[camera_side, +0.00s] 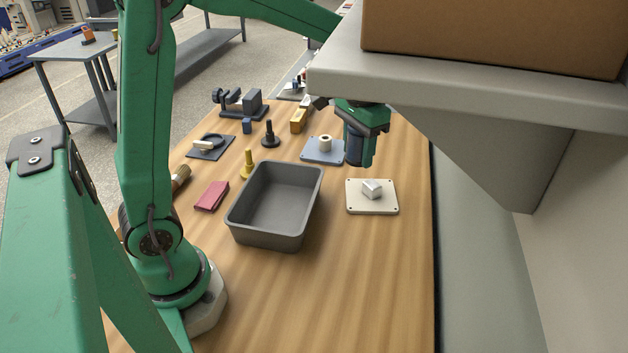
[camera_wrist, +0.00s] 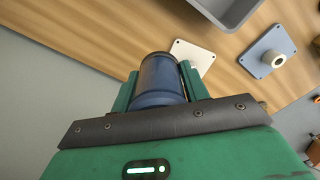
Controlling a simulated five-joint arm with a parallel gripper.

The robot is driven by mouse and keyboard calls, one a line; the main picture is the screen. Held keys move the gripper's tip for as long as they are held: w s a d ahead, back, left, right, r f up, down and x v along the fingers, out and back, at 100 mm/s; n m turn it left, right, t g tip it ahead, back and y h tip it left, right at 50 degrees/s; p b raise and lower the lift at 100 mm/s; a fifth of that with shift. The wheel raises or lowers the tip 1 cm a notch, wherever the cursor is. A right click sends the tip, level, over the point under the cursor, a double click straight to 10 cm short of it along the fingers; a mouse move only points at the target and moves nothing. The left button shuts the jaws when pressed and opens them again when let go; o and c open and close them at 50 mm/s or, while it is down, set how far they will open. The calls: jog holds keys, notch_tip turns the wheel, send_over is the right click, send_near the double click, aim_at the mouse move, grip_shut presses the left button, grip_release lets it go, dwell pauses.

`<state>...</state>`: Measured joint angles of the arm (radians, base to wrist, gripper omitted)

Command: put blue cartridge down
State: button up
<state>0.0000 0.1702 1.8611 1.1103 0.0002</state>
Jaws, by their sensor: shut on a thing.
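The blue cartridge (camera_wrist: 160,78) is a dark blue cylinder. It sits between the two green fingers of my gripper (camera_wrist: 161,84) in the wrist view. In the side view my gripper (camera_side: 361,150) is shut on the cartridge (camera_side: 353,151), to the right of the blue plate and behind the cream plate. The cartridge appears to be above the tabletop, apart from both plates. The side of the cartridge facing away from the wrist camera is hidden.
A grey bin (camera_side: 234,222) stands mid-table. A cream plate (camera_side: 371,209) carries a silvery-white block; a blue plate (camera_side: 312,155) carries a cream spool. A grey shelf (camera_side: 470,95) overhangs at right. The front table is clear.

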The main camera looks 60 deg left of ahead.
jog(key=shift+d, duration=0.15)
jog(key=s+d+f+n, duration=0.1)
jog(key=s+d+f, duration=0.1)
jog(key=s+d, duration=0.5)
jog(key=s+d+f+n, duration=0.15)
jog(key=s+d, duration=0.25)
jog(key=d, duration=0.7)
jog(key=s+d+f, duration=0.2)
jog(key=s+d, duration=0.1)
jog(key=s, duration=0.5)
jog(key=s+d+f+n, duration=0.1)
jog(key=s+d+f, duration=0.1)
jog(key=s, duration=0.6)
jog(key=shift+s+d+f, duration=0.25)
jog(key=shift+d, duration=0.5)
jog(key=w+a+f, duration=0.1)
jog(key=w+f, duration=0.1)
jog(key=w, duration=0.1)
jog(key=w+a+f, duration=0.1)
jog(key=w+f, duration=0.1)
jog(key=w, duration=0.2)
jog(key=w+a+f, duration=0.1)
jog(key=w+f, duration=0.2)
jog(key=w, duration=0.1)
jog(key=shift+w+a, duration=0.1)
jog(key=shift+a, duration=0.2)
jog(key=shift+f, duration=0.1)
